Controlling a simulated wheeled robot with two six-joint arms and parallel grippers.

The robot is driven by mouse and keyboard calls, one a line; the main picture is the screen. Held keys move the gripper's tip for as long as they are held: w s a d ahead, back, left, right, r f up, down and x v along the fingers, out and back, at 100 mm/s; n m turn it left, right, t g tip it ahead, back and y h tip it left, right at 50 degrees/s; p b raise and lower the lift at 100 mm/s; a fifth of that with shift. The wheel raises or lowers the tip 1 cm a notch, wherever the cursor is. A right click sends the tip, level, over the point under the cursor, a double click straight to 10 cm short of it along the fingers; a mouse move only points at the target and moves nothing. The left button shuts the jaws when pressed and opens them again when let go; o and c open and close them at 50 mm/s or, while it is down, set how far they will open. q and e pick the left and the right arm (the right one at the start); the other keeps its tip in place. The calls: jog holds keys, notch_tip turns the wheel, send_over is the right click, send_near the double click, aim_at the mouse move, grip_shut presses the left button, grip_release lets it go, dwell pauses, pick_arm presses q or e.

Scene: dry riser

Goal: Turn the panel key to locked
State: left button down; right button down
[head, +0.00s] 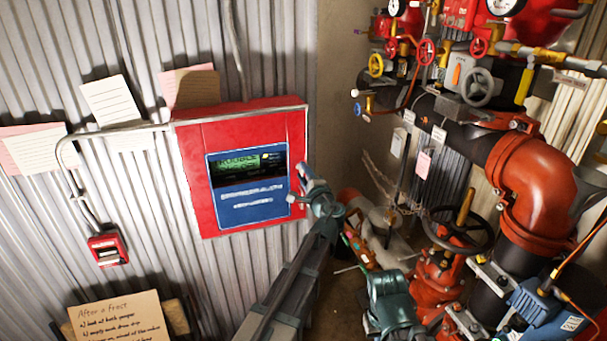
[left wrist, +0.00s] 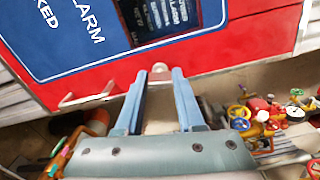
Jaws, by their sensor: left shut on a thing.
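The red panel (head: 195,160) hangs on the corrugated wall, with a blue face (head: 222,192) and a lit green display (head: 238,162). My left gripper (head: 303,178) is at the panel's right edge. In the left wrist view, its two blue fingers (left wrist: 162,76) are close together on a small pale metal key (left wrist: 160,67) at the panel's red lower part. Most of the key is hidden between the fingers, and I cannot tell which way it is turned. Partial lettering ending in "KED" and "LARM" shows on the blue face. A teal part of my right arm shows low in the head view; its fingertips cannot be made out.
Red pipework (head: 535,185) with valves and gauges fills the right side. A black handwheel (head: 485,235) stands out below it. A small red box (head: 107,250) and paper notes (head: 112,98) are on the wall at left. A handwritten card (head: 120,318) is at bottom left.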

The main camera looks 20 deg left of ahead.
pick_arm(q)
jog(key=shift+n, duration=1.1)
jog(key=c, duration=0.5)
grip_release()
jog(key=v, duration=1.3)
jog(key=shift+s+d, duration=0.25)
jog(key=shift+s, duration=0.1)
